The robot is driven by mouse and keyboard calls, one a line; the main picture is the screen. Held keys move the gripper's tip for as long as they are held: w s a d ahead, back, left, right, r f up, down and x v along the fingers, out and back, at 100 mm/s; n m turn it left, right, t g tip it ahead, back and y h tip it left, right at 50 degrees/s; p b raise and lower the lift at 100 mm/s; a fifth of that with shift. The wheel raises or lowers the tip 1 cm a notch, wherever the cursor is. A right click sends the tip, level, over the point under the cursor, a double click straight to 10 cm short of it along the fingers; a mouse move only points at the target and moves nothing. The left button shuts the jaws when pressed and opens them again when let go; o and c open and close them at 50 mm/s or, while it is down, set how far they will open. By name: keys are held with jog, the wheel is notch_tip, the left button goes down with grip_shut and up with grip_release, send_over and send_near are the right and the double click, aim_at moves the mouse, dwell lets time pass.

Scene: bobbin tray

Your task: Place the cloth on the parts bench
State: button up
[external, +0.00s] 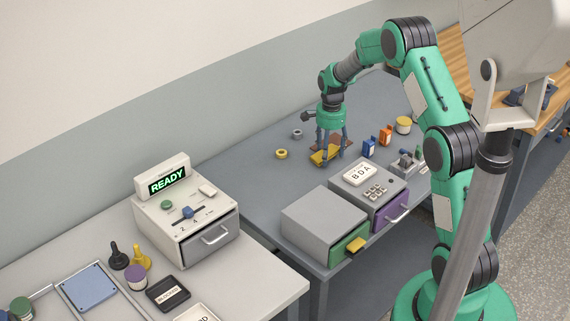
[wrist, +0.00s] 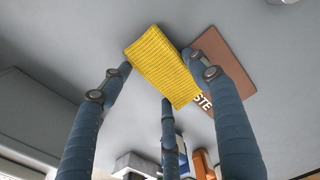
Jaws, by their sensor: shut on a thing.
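The yellow woven cloth (external: 321,156) is at the grey bench, partly over a brown mat (external: 345,143). My gripper (external: 331,155) points down with its blue fingers around the cloth. In the wrist view, the cloth (wrist: 165,65) lies between the three fingers of my gripper (wrist: 160,78), which is shut on it. The cloth covers part of the brown mat (wrist: 225,60), which shows the letters "STE". I cannot tell whether the cloth touches the bench surface or is slightly above it. No label in view names the parts bench.
The grey bench (external: 255,185) also carries a yellow ring (external: 281,154), a grey ring (external: 297,134), blue (external: 369,148) and orange (external: 386,135) items, and drawer boxes (external: 325,222). A pale bench (external: 255,285) with a READY console (external: 185,220) stands left; a wooden bench (external: 455,50) stands right.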

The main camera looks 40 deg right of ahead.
jog(key=shift+f, duration=0.2)
jog(key=o, duration=1)
jog(key=shift+b, duration=0.35)
notch_tip(320, 180, up, 14)
jog(key=p, duration=0.3)
jog(key=shift+w, duration=0.25)
